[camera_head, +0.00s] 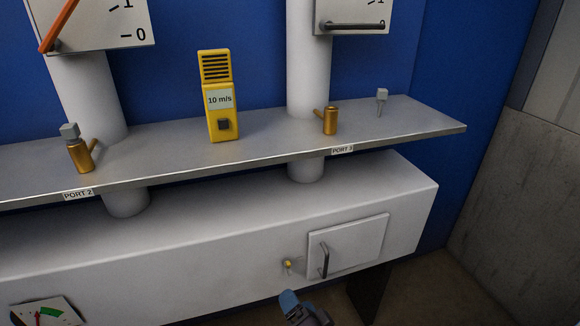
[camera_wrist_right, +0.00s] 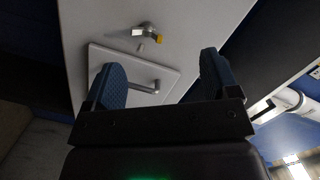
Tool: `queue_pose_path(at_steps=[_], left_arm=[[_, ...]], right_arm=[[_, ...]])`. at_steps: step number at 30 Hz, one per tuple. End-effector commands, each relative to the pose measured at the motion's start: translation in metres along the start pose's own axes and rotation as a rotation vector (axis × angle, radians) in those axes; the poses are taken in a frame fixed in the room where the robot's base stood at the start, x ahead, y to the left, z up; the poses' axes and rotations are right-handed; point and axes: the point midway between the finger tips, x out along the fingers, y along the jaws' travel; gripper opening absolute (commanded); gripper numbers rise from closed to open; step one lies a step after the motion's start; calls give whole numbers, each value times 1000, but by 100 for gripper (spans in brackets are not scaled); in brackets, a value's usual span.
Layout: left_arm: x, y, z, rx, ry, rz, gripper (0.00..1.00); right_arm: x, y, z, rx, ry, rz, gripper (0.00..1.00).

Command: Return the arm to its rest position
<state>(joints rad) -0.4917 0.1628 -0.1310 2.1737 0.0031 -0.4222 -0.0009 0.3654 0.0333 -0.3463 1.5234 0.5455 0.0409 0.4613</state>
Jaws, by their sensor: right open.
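My right gripper (camera_head: 290,302) shows at the bottom edge of the head view, in front of the white cabinet (camera_head: 180,255) and below its small panel. In the right wrist view my right gripper (camera_wrist_right: 168,80) is open, with its two blue fingers apart and nothing between them. Beyond the fingers are the square panel door (camera_wrist_right: 170,72) with a grey handle and a small knob with a yellow part (camera_wrist_right: 148,32). The same panel door (camera_head: 368,240) and yellow knob (camera_head: 287,264) show in the head view. My left gripper is in neither view.
A grey shelf (camera_head: 260,150) runs above the cabinet. It carries a yellow meter reading 10 m/s (camera_head: 221,97), a brass fitting at PORT 2 (camera_head: 80,156), another at PORT 3 (camera_head: 330,121) and a small grey plug (camera_head: 382,94).

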Motion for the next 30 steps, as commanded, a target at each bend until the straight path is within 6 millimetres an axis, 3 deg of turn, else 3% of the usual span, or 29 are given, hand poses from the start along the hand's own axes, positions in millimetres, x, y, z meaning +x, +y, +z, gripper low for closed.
queue_pose_path(at_steps=[4, 11, 21, 30], left_arm=[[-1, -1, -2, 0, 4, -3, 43], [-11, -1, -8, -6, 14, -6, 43], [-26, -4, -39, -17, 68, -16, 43], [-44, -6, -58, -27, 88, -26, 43]], right_arm=[[-20, -11, -24, -255, -29, 27, 81], [-72, -6, -56, -560, -72, 128, 81], [-200, 9, -106, -904, -161, 370, 81], [-319, 17, -124, -963, -232, 552, 81]])
